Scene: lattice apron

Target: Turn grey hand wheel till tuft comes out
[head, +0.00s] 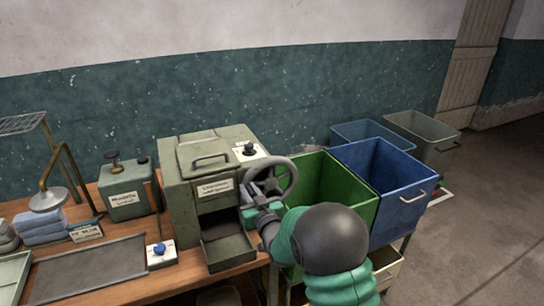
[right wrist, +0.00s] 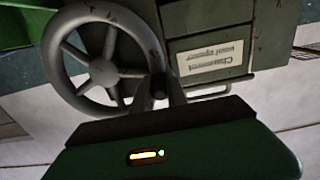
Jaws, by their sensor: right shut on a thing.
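The grey hand wheel (head: 274,177) is mounted on the right side of a green-grey metal machine (head: 183,206). It also shows in the right wrist view (right wrist: 70,62), spoked and tilted. My right gripper (head: 256,208) is at the wheel's lower left in the head view. In the right wrist view the gripper (right wrist: 160,90) is shut on the wheel's dark handle at the rim. The machine's front has a labelled plate and an open tray (head: 228,250) below it, which looks empty. No tuft is seen. My left gripper is out of view.
A green bin (head: 325,180) and a blue bin (head: 385,175) stand close right of the wheel. More bins stand behind. On the bench left of the machine are a labelled box (head: 126,202), a blue-knobbed block (head: 160,254), a dark flat tray (head: 90,272) and folded cloths (head: 42,226).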

